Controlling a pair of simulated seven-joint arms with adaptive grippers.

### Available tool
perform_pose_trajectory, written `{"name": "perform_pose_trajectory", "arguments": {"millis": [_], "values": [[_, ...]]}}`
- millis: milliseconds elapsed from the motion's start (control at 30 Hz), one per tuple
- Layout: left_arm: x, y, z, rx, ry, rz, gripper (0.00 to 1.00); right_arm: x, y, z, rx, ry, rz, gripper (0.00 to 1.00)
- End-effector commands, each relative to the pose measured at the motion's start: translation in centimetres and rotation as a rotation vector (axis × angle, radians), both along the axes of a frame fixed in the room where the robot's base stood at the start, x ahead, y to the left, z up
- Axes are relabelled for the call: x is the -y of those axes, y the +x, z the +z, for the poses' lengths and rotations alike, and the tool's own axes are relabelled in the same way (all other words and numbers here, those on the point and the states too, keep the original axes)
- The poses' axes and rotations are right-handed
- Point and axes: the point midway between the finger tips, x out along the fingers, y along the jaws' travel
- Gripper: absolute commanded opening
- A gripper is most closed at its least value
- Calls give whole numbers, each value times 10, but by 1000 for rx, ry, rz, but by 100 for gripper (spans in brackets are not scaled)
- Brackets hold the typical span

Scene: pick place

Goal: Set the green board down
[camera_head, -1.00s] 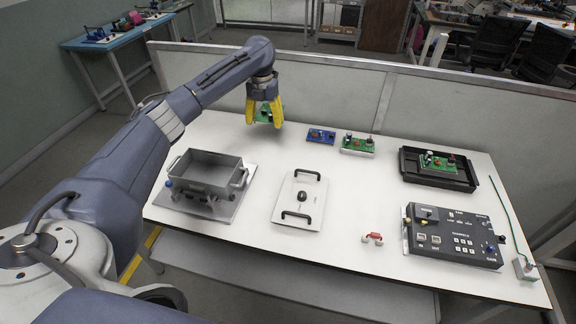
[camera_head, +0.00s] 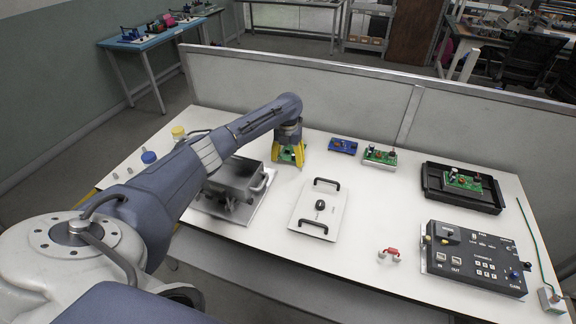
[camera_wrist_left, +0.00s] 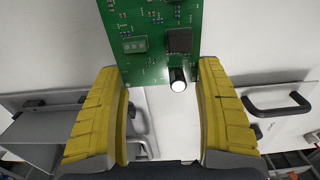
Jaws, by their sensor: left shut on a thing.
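The green board (camera_wrist_left: 155,45) is a circuit board with a dark chip, a terminal block and a round capacitor, seen close up in the left wrist view. My left gripper (camera_wrist_left: 160,110), with yellow fingers, is shut on it. In the head view the left gripper (camera_head: 288,158) is low over the back left part of the white table, and a bit of the green board (camera_head: 287,153) shows between its fingers. I cannot tell whether the board touches the table. My right gripper is not in view.
A grey metal box (camera_head: 235,178) stands left of the gripper, and a white lid with black handles (camera_head: 318,208) lies in front. A blue board (camera_head: 343,146) and another green board (camera_head: 380,156) lie to the right. A black tray (camera_head: 490,203) and a control box (camera_head: 475,262) are farther right.

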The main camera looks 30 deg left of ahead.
Motion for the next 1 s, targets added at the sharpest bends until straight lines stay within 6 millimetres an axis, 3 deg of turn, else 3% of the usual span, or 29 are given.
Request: {"name": "perform_pose_trajectory", "arguments": {"millis": [233, 733, 767, 900, 1000], "values": [[1, 0, -29, -2, -1, 1, 42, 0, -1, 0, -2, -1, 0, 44], [0, 0, -35, -1, 0, 0, 42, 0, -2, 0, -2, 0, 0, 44], [0, 0, -35, -1, 0, -1, 77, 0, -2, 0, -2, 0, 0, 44], [0, 0, -34, -1, 0, 0, 93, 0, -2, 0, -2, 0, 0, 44], [0, 0, -34, -1, 0, 0, 95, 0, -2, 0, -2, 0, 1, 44]]}}
